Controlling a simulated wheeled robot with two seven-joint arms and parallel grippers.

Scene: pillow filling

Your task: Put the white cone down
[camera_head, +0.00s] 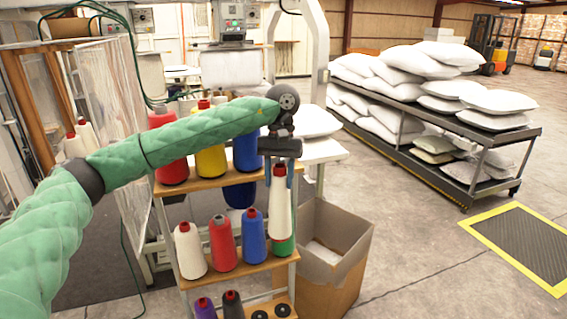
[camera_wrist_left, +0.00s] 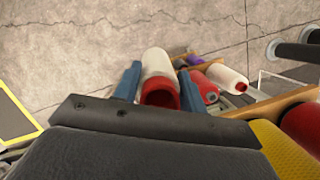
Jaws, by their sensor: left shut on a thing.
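The white cone (camera_head: 280,208) has a red tip and hangs upright between the fingers of my left gripper (camera_head: 278,172), at the right end of the rack's middle shelf. My left gripper is shut on its upper part. In the left wrist view, the white cone (camera_wrist_left: 158,64) with its red end sits between the two blue fingers (camera_wrist_left: 160,84). A green cone (camera_head: 285,246) shows just below and behind it. Whether the white cone's base touches the shelf cannot be told. My right gripper is not in view.
The wooden rack (camera_head: 215,279) holds another white cone (camera_head: 190,250), a red cone (camera_head: 222,243) and a blue cone (camera_head: 253,238) on the middle shelf. Larger spools stand above. An open cardboard box (camera_head: 337,262) stands right of the rack. A cart with pillows (camera_head: 400,72) is farther back.

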